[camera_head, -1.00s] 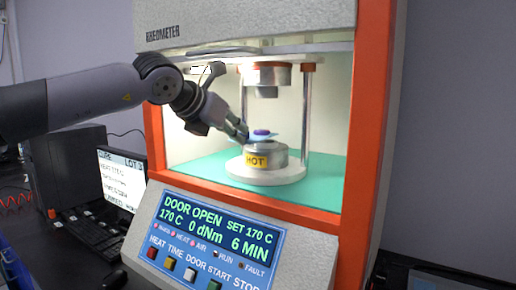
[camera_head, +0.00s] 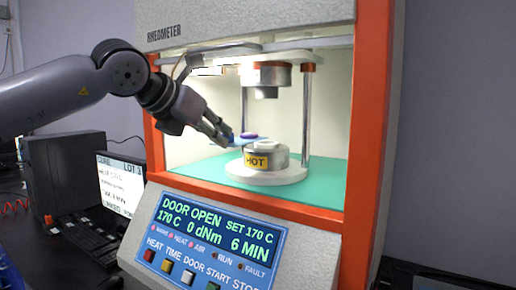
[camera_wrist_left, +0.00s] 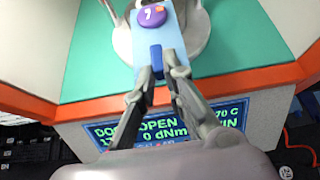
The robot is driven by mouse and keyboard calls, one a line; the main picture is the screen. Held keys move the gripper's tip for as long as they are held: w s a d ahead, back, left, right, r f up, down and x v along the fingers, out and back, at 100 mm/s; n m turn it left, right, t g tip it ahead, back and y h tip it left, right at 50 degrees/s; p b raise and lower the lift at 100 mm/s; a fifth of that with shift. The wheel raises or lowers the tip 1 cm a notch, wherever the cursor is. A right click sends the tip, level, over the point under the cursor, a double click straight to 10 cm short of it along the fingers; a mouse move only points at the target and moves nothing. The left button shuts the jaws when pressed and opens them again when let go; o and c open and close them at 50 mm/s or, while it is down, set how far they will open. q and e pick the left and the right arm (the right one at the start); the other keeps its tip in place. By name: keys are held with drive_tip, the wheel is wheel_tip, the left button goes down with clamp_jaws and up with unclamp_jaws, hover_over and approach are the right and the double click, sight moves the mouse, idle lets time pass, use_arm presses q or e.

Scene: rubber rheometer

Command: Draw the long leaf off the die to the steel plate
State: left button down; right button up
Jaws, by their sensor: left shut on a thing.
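The long leaf (camera_head: 238,142) is a light blue strip with a purple disc (camera_head: 249,135) on it. My left gripper (camera_head: 227,139) is shut on its near end inside the open machine. In the left wrist view, the fingers (camera_wrist_left: 157,75) pinch a dark blue tab (camera_wrist_left: 156,57) on the leaf (camera_wrist_left: 176,45). The disc lies on the leaf's far part. The leaf is over the left part of the lower die (camera_head: 266,158), labelled HOT; whether it touches the die is unclear. The die's top shows at right. I cannot make out the steel plate. My right gripper is not in view.
The upper die (camera_head: 265,78) hangs above, with steel posts (camera_head: 306,120) beside it. The orange frame (camera_head: 155,135) edges the opening. The control panel (camera_head: 215,235) is below and a monitor (camera_head: 120,185) stands at left.

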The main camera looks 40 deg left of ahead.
use_arm(q)
drive_tip(key=s+d+b, duration=0.1)
drive_tip(key=s+b, duration=0.3)
drive_tip(key=s, duration=0.6)
drive_tip(key=shift+s+b, duration=0.35)
drive_tip(key=shift+s, duration=0.05)
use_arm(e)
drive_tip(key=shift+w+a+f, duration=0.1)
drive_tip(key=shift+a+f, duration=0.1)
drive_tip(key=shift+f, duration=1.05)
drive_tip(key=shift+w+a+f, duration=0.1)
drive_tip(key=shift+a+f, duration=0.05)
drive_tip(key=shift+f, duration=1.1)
use_arm(q)
drive_tip(key=shift+w+d, duration=0.1)
